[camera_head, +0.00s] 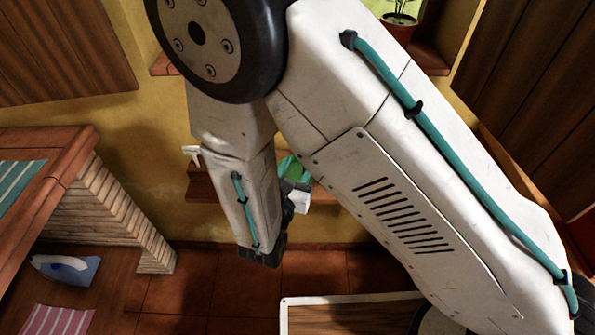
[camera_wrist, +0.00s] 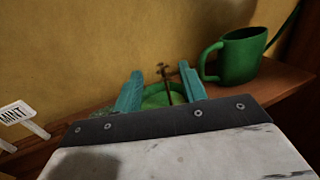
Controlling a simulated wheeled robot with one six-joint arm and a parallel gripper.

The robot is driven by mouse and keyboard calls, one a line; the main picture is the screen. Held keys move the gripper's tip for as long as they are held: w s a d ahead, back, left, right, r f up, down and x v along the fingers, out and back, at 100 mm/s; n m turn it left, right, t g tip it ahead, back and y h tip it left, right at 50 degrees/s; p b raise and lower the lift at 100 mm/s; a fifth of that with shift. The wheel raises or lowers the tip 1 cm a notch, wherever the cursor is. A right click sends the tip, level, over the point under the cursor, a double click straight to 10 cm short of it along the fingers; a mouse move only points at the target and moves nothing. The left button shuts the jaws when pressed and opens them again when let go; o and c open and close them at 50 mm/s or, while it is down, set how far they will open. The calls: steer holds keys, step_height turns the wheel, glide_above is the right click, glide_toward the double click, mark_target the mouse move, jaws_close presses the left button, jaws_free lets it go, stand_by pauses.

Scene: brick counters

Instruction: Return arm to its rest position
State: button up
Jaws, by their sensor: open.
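My arm is white with teal cables and fills much of the head view, bent with its forearm hanging down before the wall shelf (camera_head: 205,190). My gripper (camera_wrist: 161,86) shows in the wrist view as two teal fingers standing apart, with nothing held. A green round pot or dish (camera_wrist: 158,97) with a thin brown stem appears between and beyond the fingers. I cannot tell how far it is from them. In the head view the fingers cannot be made out clearly behind the forearm.
A brick counter (camera_head: 100,200) stands left, with an iron (camera_head: 65,268) and a pink striped cloth (camera_head: 55,320) below. A potted plant (camera_head: 398,25) sits up on a sill. Tiled floor shows below.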

steer(key=shift+v, duration=0.9)
steer(key=s+d+r+m+g+h, duration=0.3)
steer(key=s+d+r+m+g, duration=0.2)
steer(key=d+m+g, duration=0.35)
steer(key=s+d+r+m+g+h, duration=0.3)
steer(key=s+d+r+m+g, duration=0.2)
steer(key=d+m+g, duration=0.4)
steer(key=s+d+r+m+t+y, duration=0.1)
steer(key=s+d+r+m+y, duration=0.3)
steer(key=r+m+y, duration=0.2)
steer(key=s+d+r+m+t+y, duration=0.1)
steer(key=s+d+r+m+y, duration=0.3)
steer(key=r+m, duration=0.4)
steer(key=shift+s+d+r+y, duration=0.2)
steer(key=shift+s+r+y, duration=0.3)
steer(key=shift+s+y, duration=0.45)
